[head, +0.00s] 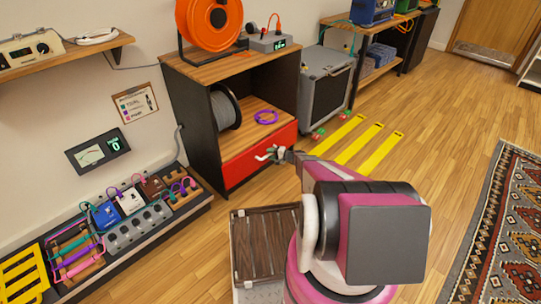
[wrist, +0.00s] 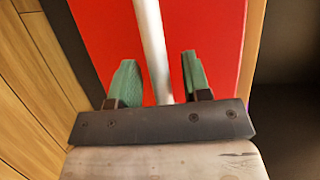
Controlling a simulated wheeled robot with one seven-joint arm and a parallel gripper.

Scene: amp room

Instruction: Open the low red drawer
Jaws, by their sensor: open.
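The low red drawer (head: 240,169) is at the bottom of a dark cabinet with a wooden top in the head view. Its front looks flush with the cabinet, so it appears closed. My gripper (head: 273,153) is at the right part of the drawer front. In the wrist view the red drawer front (wrist: 210,35) fills the middle. A pale metal bar handle (wrist: 152,40) runs between the two green fingers of my gripper (wrist: 158,62). The fingers are open, with a gap on each side of the bar. The handle's lower end is hidden behind the gripper body.
The cabinet's open shelf (head: 262,112) holds a grey cable spool (head: 225,108) and a purple coil (head: 266,117). Yellow strips (head: 372,145) lie to the right; a patterned rug (head: 510,240) is farther right.

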